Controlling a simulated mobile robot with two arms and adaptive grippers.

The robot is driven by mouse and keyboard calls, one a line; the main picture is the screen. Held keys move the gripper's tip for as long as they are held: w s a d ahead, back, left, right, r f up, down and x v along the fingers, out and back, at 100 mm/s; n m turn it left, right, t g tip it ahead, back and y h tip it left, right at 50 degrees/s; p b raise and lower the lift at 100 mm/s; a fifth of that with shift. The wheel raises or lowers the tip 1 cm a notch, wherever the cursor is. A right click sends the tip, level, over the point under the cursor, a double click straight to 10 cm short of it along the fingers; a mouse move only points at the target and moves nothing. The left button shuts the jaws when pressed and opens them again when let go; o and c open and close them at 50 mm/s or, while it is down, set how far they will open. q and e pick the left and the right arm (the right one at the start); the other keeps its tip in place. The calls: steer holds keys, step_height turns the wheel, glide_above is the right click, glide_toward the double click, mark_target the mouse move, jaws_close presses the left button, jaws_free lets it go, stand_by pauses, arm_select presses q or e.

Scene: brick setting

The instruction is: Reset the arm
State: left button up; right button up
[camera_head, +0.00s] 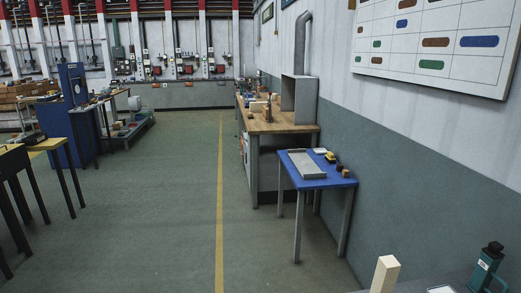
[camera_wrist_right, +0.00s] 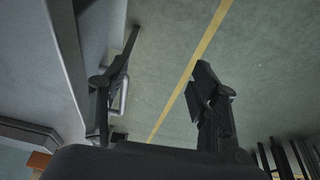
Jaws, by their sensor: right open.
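My right gripper (camera_wrist_right: 166,50) shows in the right wrist view with its two dark fingers spread wide apart. Nothing is between the fingers, only the grey-green floor with a yellow line beyond them. Neither of my arms shows in the head view. My left gripper is not in view.
A blue-topped table (camera_head: 325,181) with a grey tray (camera_head: 306,164) stands by the right wall. Behind it is a wooden workbench (camera_head: 283,127). A pale block (camera_head: 385,273) and a teal device (camera_head: 486,268) are at the near right. The floor (camera_head: 165,200) in the middle is clear.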

steer(key=s+f+g, duration=0.1)
steer(key=s+f, duration=0.2)
steer(key=f, duration=0.9)
steer(key=s+f, duration=0.3)
steer(key=f, duration=0.9)
steer(key=s+d+f+g, duration=0.1)
steer(key=s+d+f, duration=0.2)
steer(key=s+f, duration=0.7)
steer(key=s, duration=0.3)
steer(key=shift+s+f, duration=0.3)
steer(key=shift+s, duration=0.05)
steer(key=shift+d, duration=0.1)
